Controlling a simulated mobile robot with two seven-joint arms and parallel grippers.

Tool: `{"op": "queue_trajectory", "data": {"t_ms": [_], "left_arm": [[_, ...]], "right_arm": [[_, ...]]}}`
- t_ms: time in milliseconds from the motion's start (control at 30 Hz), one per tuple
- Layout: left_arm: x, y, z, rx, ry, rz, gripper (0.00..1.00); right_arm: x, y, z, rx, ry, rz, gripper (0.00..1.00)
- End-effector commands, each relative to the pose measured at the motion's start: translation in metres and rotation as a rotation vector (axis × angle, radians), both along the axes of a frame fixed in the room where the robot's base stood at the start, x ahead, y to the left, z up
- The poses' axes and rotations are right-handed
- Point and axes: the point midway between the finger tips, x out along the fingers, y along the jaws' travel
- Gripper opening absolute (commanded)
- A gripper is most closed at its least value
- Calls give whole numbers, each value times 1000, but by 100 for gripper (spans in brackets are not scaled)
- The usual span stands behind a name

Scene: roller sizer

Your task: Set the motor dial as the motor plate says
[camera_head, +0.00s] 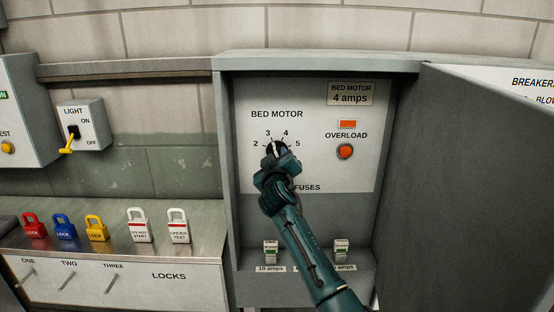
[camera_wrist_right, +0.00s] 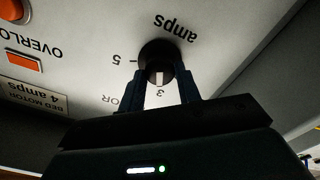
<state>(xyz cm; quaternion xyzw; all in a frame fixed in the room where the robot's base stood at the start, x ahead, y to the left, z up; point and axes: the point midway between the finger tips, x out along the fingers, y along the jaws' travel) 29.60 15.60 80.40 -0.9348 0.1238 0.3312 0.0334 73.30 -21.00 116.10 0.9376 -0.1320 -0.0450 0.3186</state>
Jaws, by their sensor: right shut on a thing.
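The motor dial is a dark round knob under the words BED MOTOR, with a 2 to 5 scale around it; it shows best in the right wrist view (camera_wrist_right: 158,56). Its white mark points up in the head view, at or near the 3; the exact setting is hard to tell. My right gripper (camera_head: 275,160) is shut on the dial, one finger on each side. The motor plate (camera_head: 351,94) reads BED MOTOR 4 amps and is at the upper right of the panel. My left gripper is out of view.
An orange OVERLOAD button (camera_head: 345,151) sits right of the dial. The open cabinet door (camera_head: 450,190) stands at the right. Fuses stand on the cabinet's lower ledge, partly behind my right arm. Several padlocks (camera_head: 96,228) and a LIGHT switch (camera_head: 73,133) are at the left.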

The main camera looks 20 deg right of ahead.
Motion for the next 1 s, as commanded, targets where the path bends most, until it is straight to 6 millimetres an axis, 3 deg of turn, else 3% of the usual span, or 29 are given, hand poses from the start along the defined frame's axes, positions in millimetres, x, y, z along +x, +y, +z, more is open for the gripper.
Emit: {"op": "queue_trajectory", "data": {"t_ms": [133,467,1000], "left_arm": [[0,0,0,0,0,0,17],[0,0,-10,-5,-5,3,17],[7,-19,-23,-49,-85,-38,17]], "right_arm": [[0,0,0,0,0,0,11],[0,1,-3,63,-19,1,11],[0,0,-4,467,-134,1,11]]}}
